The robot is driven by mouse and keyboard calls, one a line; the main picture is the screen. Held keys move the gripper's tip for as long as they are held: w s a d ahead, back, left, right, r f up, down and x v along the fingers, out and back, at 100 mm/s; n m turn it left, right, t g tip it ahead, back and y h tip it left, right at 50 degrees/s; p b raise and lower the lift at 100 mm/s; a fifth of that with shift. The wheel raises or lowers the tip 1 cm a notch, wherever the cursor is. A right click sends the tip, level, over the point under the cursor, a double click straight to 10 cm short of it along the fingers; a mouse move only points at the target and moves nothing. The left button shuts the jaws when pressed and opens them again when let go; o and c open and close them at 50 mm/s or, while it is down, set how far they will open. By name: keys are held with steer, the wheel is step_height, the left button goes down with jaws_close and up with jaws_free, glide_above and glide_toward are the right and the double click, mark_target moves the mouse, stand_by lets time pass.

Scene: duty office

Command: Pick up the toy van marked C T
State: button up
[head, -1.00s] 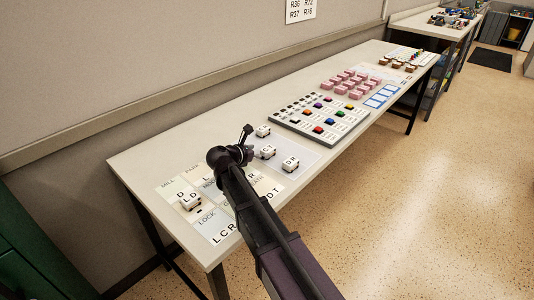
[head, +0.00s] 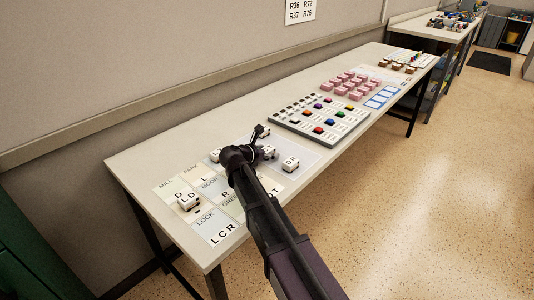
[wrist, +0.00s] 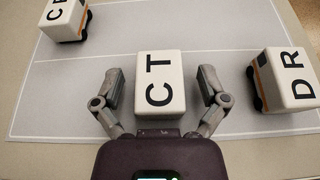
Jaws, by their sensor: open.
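The toy van marked C T (wrist: 160,88) is white and boxy with black letters, and stands on a grey mat (wrist: 130,60). In the wrist view my gripper (wrist: 160,80) is open, with one finger on each side of the van. Small gaps seem to show between fingers and van, and I cannot tell whether they touch. In the head view the C T van (head: 270,152) is partly hidden behind my gripper (head: 262,140).
A van marked D R (wrist: 290,80) stands close on the right. Another van (wrist: 66,18), its letters partly cut off, is at the upper left. Lettered cards (head: 222,226) lie at the table's near end; a button panel (head: 325,120) stands beyond the mat.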

mark_target(268, 149)
steer(key=c, duration=1.2)
steer(key=shift+r, duration=0.25)
step_height(268, 149, up, 3)
steer(key=p, duration=0.3)
steer(key=shift+s+r+p, duration=0.2)
steer(key=shift+r+p, duration=0.1)
steer(key=shift+p, duration=0.25)
steer(key=s, duration=1)
steer(key=s+r+p, duration=0.1)
steer(key=s, duration=0.4)
steer(key=shift+s+d, duration=0.15)
steer(key=shift+s, duration=0.1)
